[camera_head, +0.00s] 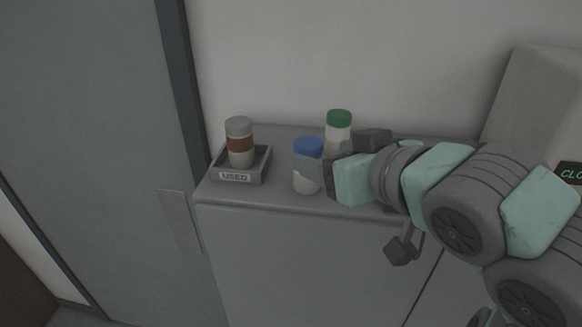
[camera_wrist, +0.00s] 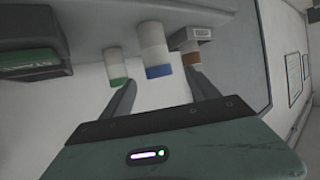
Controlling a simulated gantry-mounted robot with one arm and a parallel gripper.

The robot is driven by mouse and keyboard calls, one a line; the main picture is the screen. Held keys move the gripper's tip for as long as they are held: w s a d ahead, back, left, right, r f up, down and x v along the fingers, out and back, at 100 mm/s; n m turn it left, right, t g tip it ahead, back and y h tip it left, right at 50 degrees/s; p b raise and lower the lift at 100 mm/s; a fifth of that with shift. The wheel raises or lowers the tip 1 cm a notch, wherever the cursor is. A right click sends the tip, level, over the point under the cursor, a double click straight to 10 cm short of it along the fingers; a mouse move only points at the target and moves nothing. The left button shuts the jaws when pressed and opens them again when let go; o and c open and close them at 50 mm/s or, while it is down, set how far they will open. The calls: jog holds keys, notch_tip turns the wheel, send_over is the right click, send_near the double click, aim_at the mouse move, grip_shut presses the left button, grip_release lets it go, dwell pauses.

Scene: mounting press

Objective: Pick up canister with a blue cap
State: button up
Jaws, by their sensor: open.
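The canister with a blue cap (camera_head: 308,168) stands upright on the grey cabinet top in the head view, white below its cap. In the wrist view the canister (camera_wrist: 152,42) appears upside down, its blue cap pointing toward my gripper. My gripper (camera_wrist: 160,82) is open and empty, with one finger to each side of the blue cap's line in that picture. In the head view my gripper (camera_head: 332,176) is just right of the canister, and its fingers are mostly hidden. Whether a finger touches the canister cannot be told.
A green-capped canister (camera_head: 339,127) stands close behind, to the right. A grey-capped canister with a brown band (camera_head: 241,146) stands in a tray labelled USED (camera_head: 233,178) at left. The wall is behind; a beige machine (camera_head: 535,100) is at right. The cabinet's front edge is bare.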

aim_at(313, 155)
jog(key=p+x, duration=0.1)
jog(key=x, duration=0.3)
jog(key=shift+f, duration=0.25)
jog(key=shift+d+f+p+x, duration=0.15)
jog(key=shift+p+x, duration=0.3)
jog(key=shift+x, duration=0.65)
jog(key=shift+f+p+x, duration=0.15)
jog(key=shift+p+x, duration=0.3)
jog(key=shift+x, duration=0.6)
jog(key=shift+d+f+p+x, duration=0.15)
jog(key=shift+p+x, duration=0.3)
jog(key=shift+x, duration=0.65)
jog(key=shift+c, duration=0.3)
grip_shut()
